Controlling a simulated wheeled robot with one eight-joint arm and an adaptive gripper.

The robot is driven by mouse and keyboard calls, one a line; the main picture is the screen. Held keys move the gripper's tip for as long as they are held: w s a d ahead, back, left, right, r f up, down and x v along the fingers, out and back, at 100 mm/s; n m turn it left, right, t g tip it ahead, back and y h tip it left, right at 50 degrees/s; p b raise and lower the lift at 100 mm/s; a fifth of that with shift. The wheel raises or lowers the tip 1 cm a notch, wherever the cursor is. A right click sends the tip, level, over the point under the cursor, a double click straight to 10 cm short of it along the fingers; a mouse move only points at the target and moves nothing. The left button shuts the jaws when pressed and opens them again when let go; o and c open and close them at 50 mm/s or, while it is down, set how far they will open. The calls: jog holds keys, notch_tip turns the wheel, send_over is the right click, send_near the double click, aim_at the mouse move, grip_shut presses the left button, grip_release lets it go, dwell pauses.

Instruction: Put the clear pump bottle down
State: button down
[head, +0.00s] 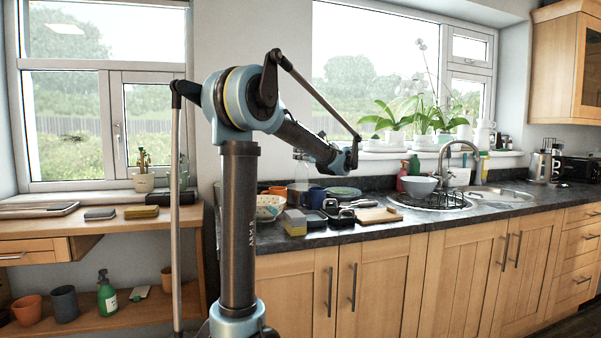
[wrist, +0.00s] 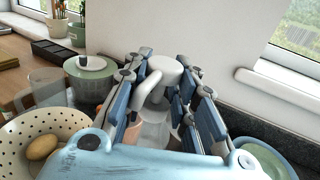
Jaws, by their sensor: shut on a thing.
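The clear pump bottle (wrist: 155,128) has a see-through body and a white pump head (wrist: 165,68). In the wrist view it stands roughly upright between the blue-padded fingers of my gripper (wrist: 160,97), which is shut on it. The lower body is partly hidden by the gripper, and I cannot tell whether its base touches the counter. In the head view my arm reaches over the dark worktop (head: 460,217), left of the sink, and the gripper's fingers are not clear there.
A cream colander (wrist: 18,148) holding a yellowish item and a green-topped container (wrist: 90,64) stand left of the bottle. A green plate (wrist: 262,158) lies to its right. Sponges (head: 294,222), a blue mug (head: 314,197) and a chopping board (head: 378,216) crowd the worktop. The sink (head: 432,203) lies right.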

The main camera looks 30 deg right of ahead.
notch_tip(320, 180, up, 8)
jog(key=shift+r, duration=0.1)
dwell(0.4)
